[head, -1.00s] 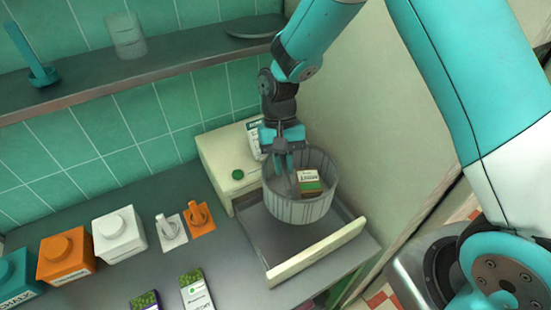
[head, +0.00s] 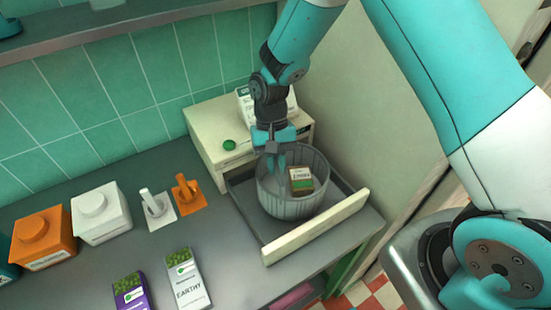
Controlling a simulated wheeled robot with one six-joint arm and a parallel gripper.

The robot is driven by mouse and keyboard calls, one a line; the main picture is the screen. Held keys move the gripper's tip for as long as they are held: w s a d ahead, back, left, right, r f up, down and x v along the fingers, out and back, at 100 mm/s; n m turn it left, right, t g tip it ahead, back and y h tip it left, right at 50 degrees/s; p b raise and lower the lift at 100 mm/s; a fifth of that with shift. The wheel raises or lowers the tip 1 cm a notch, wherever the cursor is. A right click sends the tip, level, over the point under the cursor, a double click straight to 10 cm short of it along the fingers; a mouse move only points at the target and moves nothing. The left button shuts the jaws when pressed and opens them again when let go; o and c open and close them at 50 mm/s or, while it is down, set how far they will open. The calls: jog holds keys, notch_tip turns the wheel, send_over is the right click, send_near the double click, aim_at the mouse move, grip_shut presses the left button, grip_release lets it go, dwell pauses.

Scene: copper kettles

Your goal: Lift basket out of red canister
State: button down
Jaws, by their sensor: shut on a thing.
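A grey ribbed round basket (head: 291,205) is at the open drawer of a cream cabinet, upright and overlapping the drawer's inside. I cannot tell whether its base touches the drawer floor. A small brown and green box with a white label (head: 301,181) is inside the basket. My gripper (head: 276,160) points down at the basket's back left rim and is shut on the basket; the fingertips are partly hard to make out. No red canister is in view.
The cream drawer front (head: 318,228) sticks out over the counter. The cream cabinet (head: 208,128) carries a green knob (head: 229,145) and a white box (head: 243,102). White (head: 101,214) and orange (head: 43,238) canisters stand left. Purple (head: 131,292) and white (head: 187,280) packets lie in front.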

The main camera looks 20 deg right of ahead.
jog(key=shift+f, duration=0.8)
jog(key=c, duration=1.1)
grip_release()
jog(key=a+b+v, duration=0.1)
jog(key=b+v, duration=0.2)
jog(key=v, duration=1.4)
jog(key=shift+d+r, duration=0.3)
jog(key=shift+d, duration=0.2)
